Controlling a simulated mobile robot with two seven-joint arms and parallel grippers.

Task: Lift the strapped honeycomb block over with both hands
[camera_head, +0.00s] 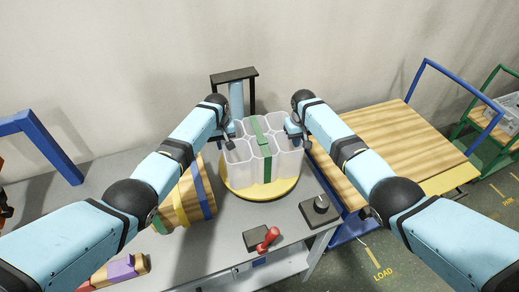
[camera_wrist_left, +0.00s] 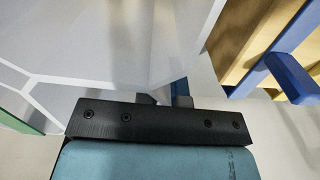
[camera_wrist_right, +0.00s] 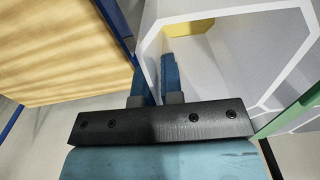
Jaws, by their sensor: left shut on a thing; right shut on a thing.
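The honeycomb block (camera_head: 240,172) is whitish and translucent with open cells on top. A green strap (camera_head: 262,143) runs over its middle. It stands upright over a round yellow disc (camera_head: 259,194) on the grey table; I cannot tell whether it touches the disc. My left gripper (camera_head: 228,141) is shut on the block's left wall. My right gripper (camera_head: 303,139) is shut on its right wall. In the right wrist view one finger (camera_wrist_right: 170,78) is inside a cell, the other outside. In the left wrist view the block's wall (camera_wrist_left: 150,45) hides most of the fingers.
A wood-decked cart (camera_head: 405,145) with blue handles stands right of the table, its deck clear. A strapped wooden bundle (camera_head: 183,200) lies left of the disc. A red-handled tool (camera_head: 267,239) and a knobbed black box (camera_head: 320,208) are in front. A black-topped stand (camera_head: 233,76) rises behind.

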